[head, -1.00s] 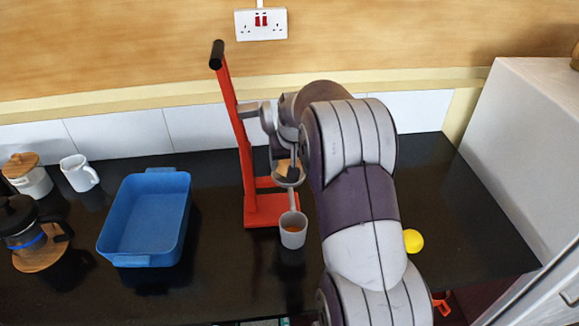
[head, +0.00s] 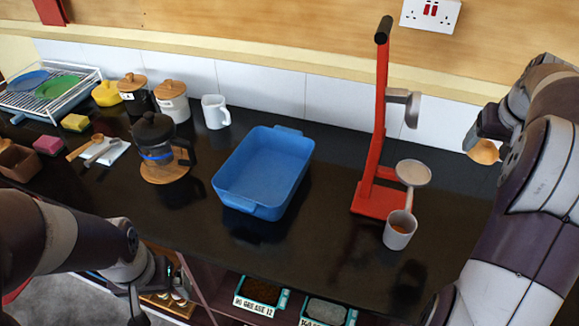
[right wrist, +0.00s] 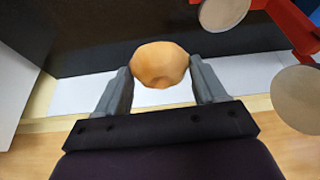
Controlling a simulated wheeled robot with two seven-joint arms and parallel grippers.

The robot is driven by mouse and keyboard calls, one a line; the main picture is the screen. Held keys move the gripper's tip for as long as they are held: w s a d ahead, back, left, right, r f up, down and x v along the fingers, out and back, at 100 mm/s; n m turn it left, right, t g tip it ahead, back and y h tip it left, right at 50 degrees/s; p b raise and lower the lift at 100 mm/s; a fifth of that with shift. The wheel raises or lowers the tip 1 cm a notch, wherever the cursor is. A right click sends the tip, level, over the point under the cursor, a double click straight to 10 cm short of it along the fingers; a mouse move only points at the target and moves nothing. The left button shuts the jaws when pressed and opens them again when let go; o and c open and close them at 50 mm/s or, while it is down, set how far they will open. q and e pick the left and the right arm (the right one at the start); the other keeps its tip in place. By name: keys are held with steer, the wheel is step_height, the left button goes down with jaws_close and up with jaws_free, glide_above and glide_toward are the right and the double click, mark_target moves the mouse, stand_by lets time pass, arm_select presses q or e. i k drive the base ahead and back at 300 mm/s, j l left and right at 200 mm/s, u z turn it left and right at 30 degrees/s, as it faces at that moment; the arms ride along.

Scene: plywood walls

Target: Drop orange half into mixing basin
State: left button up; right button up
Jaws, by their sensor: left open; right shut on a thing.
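The orange half (head: 485,152) is held by my right gripper (head: 478,140) in the air, right of the red press. In the right wrist view the orange half (right wrist: 160,66) sits between the two fingers of the gripper (right wrist: 160,82). The mixing basin, a blue rectangular tub with end handles (head: 223,188), stands on the dark counter in the middle of the head view, left of the press. It looks empty. My left gripper (head: 150,290) is low at the left, off the counter's front edge and apart from the basin; its fingers are partly unclear.
The red press (head: 376,130) stands between basin and right gripper, with a grey cup (head: 400,232) holding orange liquid before it. A coffee pot (head: 155,140), white mug (head: 215,112), jars and dish rack (head: 50,95) are left. Bare counter lies between basin and press.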

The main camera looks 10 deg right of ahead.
mark_target(273, 181)
steer(key=k, duration=1)
